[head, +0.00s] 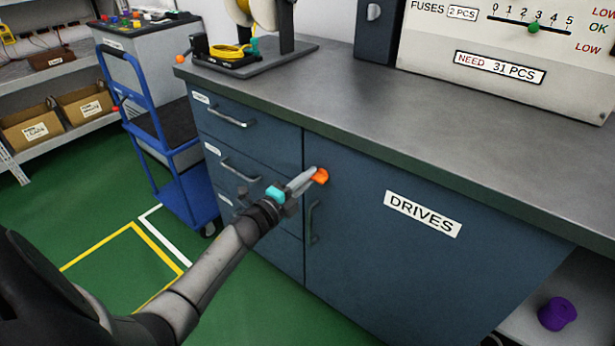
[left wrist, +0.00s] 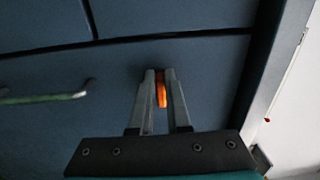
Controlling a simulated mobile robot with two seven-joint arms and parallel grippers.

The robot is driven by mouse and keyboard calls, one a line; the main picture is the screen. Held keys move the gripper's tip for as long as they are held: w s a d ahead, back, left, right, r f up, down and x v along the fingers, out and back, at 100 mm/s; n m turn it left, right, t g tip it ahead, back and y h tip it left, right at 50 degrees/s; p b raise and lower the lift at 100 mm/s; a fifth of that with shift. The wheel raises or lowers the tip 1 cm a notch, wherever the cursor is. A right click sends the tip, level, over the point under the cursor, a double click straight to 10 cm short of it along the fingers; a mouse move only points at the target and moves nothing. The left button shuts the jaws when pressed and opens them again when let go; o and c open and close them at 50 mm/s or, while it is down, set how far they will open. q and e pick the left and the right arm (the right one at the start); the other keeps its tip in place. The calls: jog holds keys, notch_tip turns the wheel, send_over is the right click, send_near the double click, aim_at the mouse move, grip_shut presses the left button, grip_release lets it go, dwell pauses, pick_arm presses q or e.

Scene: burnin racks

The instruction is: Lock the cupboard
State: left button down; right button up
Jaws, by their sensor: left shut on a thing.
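The cupboard (head: 370,250) is a dark blue door labelled DRIVES, below a grey worktop, and it looks closed. An orange key or knob (head: 320,176) sits near the door's upper left corner, above the door's vertical grey handle (head: 313,222). My left gripper (head: 312,178) reaches in from the left and is shut on the orange piece. In the left wrist view the two fingers hold the orange piece (left wrist: 161,92) between them against the blue door. The fingers partly hide it, and I cannot tell which way the lock is turned. My right gripper is not in view.
Blue drawers (head: 240,122) with grey handles stand left of the door. A blue trolley (head: 172,150) stands further left on the green floor. A purple spool (head: 557,313) lies on a shelf right of the cupboard. The worktop (head: 400,110) is mostly clear in front.

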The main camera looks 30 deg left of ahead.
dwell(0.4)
pick_arm(q)
jog(key=c, duration=0.9)
grip_release()
jog(key=shift+s, duration=0.1)
jog(key=s+p, duration=0.1)
jog(key=s, duration=0.4)
jog(key=s+p, duration=0.1)
jog(key=s, duration=0.4)
jog(key=s+a+p, duration=0.1)
jog(key=s+p, duration=0.1)
jog(key=s, duration=0.3)
jog(key=shift+a, duration=0.1)
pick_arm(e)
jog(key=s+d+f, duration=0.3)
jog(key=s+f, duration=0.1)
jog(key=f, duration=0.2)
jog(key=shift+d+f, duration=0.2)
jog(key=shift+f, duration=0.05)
pick_arm(q)
jog(key=shift+f, duration=0.1)
